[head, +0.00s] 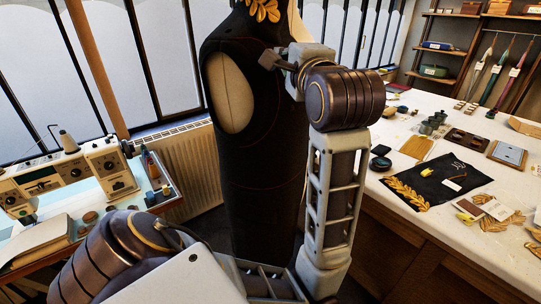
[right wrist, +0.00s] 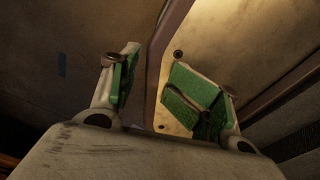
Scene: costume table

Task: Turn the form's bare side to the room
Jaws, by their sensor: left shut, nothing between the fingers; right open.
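The form (head: 258,150) is a tall black dress form standing in the middle of the head view. A beige oval armhole plate (head: 234,92) faces left of centre on it, and gold leaves (head: 265,10) sit at its top edge. A thin reddish curved line runs over its dark front. My left gripper (head: 268,60) is shut and empty at the form's upper right; I cannot tell whether it touches the cloth. My left arm hides the form's right side and part of its lower end. My right gripper (right wrist: 160,84) is open, with green finger pads and nothing between them.
A white work table (head: 460,230) on the right holds a black cloth (head: 433,181), gold leaf pieces and small tools. A sewing machine (head: 70,175) stands on a side table at left. A radiator (head: 185,165) is behind the form. A brownish panel (right wrist: 230,35) faces the right gripper.

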